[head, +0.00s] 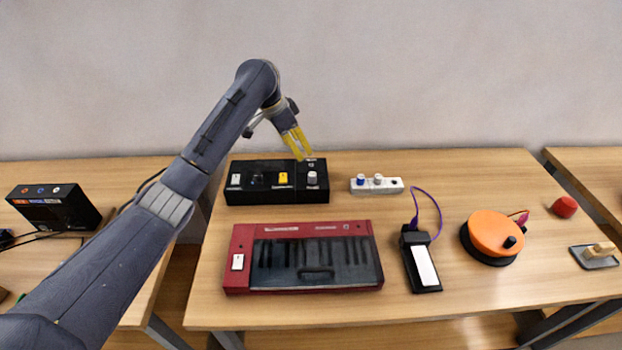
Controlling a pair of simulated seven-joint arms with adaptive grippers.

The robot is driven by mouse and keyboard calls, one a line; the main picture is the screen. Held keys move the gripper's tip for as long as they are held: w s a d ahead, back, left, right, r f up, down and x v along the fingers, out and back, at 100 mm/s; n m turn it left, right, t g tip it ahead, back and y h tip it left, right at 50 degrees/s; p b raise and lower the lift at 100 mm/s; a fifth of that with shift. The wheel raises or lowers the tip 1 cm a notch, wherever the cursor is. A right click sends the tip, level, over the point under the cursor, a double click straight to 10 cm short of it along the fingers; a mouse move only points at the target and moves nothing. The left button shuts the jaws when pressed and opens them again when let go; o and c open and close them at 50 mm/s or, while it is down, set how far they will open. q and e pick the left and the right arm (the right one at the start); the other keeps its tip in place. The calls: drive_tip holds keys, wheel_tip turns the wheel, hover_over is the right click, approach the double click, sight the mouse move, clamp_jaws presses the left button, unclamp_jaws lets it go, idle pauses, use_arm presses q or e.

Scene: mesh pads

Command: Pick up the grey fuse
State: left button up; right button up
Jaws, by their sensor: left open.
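The black box (277,194) stands at the back left of the table. A small grey cylinder (312,178), which looks like a fuse, stands upright at the right end of its top. Another pale grey peg (379,180) stands in the white strip to the right, so I cannot tell for sure which one is the grey fuse. My left gripper (302,155) has yellow fingers that point down near the box's back right edge, above and behind the grey cylinder. It is open, with nothing visible between the fingers. My right gripper is out of view.
The white strip (393,186) also holds a blue peg (361,180). A red keyboard (239,283) lies in front of the box. A black handheld device (409,246) with a purple cable and an orange disc (492,229) are to the right.

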use_arm(q)
approach(311, 174)
drive_tip(key=x, duration=0.5)
drive_tip(key=shift+w+d, duration=0.25)
drive_tip(key=shift+d, duration=0.05)
drive_tip(key=shift+s+x, duration=0.15)
drive_tip(key=shift+x, duration=0.8)
drive_tip(key=shift+s+x, duration=0.2)
drive_tip(key=shift+x, duration=0.8)
drive_tip(key=shift+w+f, duration=0.2)
drive_tip(key=shift+f, duration=0.55)
clamp_jaws()
